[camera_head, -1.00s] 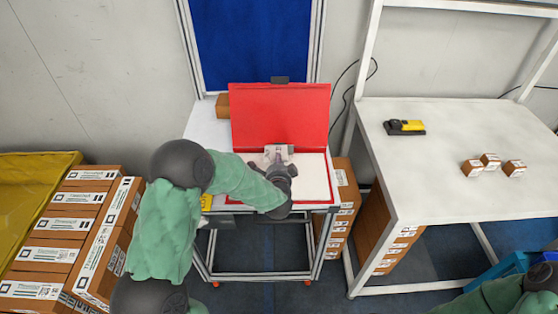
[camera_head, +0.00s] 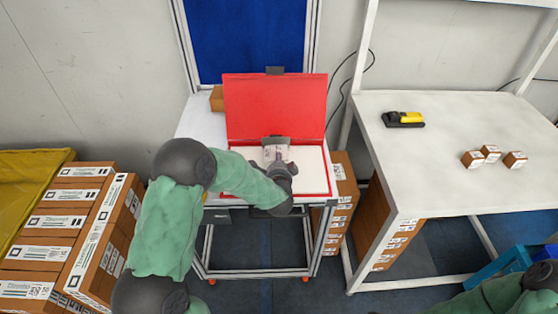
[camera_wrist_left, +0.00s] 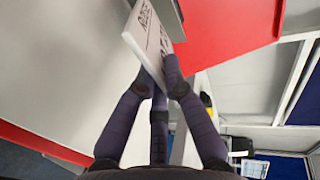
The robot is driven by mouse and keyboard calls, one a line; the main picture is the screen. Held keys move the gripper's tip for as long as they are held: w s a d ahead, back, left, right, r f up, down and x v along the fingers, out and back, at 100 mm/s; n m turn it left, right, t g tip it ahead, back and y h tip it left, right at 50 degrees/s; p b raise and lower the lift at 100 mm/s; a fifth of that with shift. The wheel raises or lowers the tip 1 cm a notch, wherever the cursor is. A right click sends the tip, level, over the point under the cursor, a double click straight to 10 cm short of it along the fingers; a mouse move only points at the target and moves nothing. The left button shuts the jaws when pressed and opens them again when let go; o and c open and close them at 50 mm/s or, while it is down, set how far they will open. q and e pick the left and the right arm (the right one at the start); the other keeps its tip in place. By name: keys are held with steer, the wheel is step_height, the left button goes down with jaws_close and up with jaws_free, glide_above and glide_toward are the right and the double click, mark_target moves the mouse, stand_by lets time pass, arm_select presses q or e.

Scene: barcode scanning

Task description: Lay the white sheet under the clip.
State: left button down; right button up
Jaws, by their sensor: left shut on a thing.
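The red folder (camera_head: 228,105) stands open on the small table, its cover raised and a white page (camera_head: 311,165) in its lower half. A grey clip (camera_head: 276,140) sits at the fold. My left gripper (camera_head: 279,163) is shut on the small printed white sheet (camera_head: 275,153) and holds it over the page, its far edge at the clip. In the left wrist view the fingers (camera_wrist_left: 161,85) pinch the sheet (camera_wrist_left: 150,42), whose far end meets the clip's grey bar (camera_wrist_left: 169,14). I cannot tell whether that edge is under the clip. My right gripper is out of view.
A white table (camera_head: 455,150) on the right holds a black and yellow scanner (camera_head: 403,119) and a few small brown boxes (camera_head: 515,160). Brown cartons (camera_head: 55,222) are stacked at the left. A small brown box (camera_head: 217,98) sits left of the folder's cover.

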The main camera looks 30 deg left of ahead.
arm_select(q)
step_height(320, 180, down, 2)
steer(key=shift+f+b, duration=0.1)
steer(key=shift+b, duration=0.75)
steer(key=shift+f+b, duration=0.75)
steer(key=shift+f, duration=0.75)
steer(key=c, duration=1.3)
jaws_free()
steer(key=shift+o, duration=0.2)
steer(key=v, duration=1.2)
steer(key=shift+s+f, duration=0.1)
